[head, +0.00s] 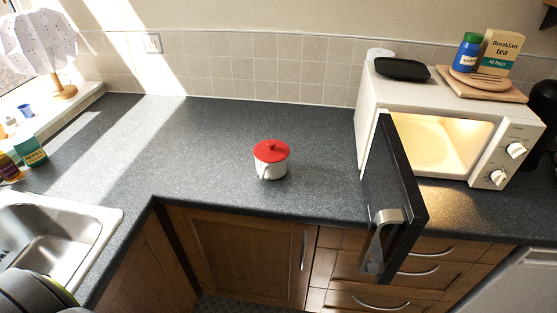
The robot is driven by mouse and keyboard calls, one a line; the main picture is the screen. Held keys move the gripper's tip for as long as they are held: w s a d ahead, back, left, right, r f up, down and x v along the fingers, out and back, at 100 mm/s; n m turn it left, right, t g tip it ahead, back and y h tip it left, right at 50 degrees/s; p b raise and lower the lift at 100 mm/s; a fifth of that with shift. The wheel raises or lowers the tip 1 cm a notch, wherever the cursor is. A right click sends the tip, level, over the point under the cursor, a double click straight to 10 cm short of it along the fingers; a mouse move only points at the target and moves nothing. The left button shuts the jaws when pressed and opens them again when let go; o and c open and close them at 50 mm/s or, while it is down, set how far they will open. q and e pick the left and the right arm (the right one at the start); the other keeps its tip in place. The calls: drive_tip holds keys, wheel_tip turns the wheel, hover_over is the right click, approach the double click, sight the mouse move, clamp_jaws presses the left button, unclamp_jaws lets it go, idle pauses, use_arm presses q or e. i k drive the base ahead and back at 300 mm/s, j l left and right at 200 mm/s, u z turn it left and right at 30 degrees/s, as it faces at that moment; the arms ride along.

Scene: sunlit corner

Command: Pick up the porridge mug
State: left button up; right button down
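A white mug with a red lid and a knob on top (270,164) stands upright on the dark grey countertop (200,150), near the middle of the head view. I take it for the porridge mug; no label is readable. A small part at its lower left may be its handle, but I cannot tell. Nothing touches it. Neither of my grippers shows in the head view.
A white microwave (375,95) stands at the right, lit inside. Its dark door (395,185) hangs open past the counter's front edge. A metal sink (75,225) is at the left. The counter around the mug is clear.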

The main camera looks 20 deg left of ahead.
sight(270, 164)
drive_tip(key=i+l+u, duration=0.1)
drive_tip(key=u, duration=0.65)
